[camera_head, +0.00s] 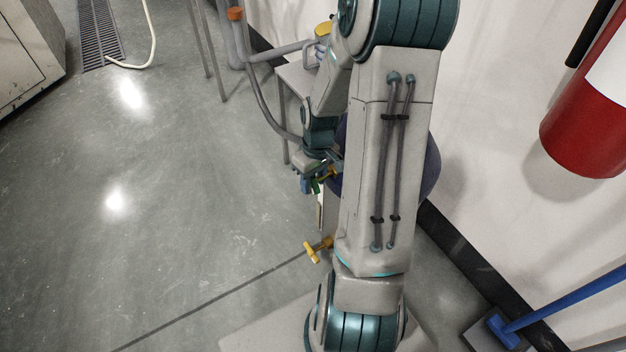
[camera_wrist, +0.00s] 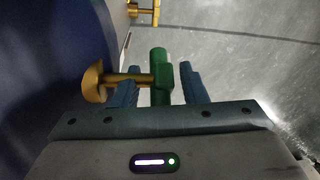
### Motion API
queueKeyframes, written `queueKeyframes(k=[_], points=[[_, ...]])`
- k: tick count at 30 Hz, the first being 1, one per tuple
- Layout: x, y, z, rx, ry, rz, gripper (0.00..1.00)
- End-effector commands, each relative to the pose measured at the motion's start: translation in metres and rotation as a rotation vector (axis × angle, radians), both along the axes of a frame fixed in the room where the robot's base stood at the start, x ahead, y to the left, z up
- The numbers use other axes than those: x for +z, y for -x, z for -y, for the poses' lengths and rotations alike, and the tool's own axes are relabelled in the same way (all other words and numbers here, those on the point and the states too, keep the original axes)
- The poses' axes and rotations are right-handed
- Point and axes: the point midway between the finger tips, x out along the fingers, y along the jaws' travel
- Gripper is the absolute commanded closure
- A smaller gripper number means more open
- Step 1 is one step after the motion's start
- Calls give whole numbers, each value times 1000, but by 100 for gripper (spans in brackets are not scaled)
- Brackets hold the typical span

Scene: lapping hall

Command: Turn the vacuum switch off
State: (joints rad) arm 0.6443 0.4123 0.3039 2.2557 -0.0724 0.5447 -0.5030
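A green upright piece (camera_wrist: 160,75) with a brass stem and rounded brass knob (camera_wrist: 93,82) shows in the wrist view. No label shows, so I cannot tell if this is the vacuum switch. My gripper (camera_wrist: 157,85) is open, with one blue finger on each side of the green piece and visible gaps between. The brass stem crosses in front of the left finger. In the head view my gripper (camera_head: 313,182) is beside a dark blue rounded tank (camera_head: 431,170), with the green piece (camera_head: 315,187) at it. My arm hides most of the tank.
A second brass handle (camera_head: 318,249) sticks out lower down; a brass fitting (camera_wrist: 145,12) shows at the wrist view's top. A small table (camera_head: 297,75) and grey pipes (camera_head: 262,100) stand behind my arm. A red cylinder (camera_head: 590,120) is at right.

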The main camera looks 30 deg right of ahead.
Motion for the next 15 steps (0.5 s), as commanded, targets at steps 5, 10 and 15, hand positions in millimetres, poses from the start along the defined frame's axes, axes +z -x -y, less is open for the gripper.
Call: queueKeyframes(k=[5,10,15], points=[[0,0,0,0,0,0,95],[0,0,0,0,0,0,100],[2,-1,0,0,1,-18,100]])
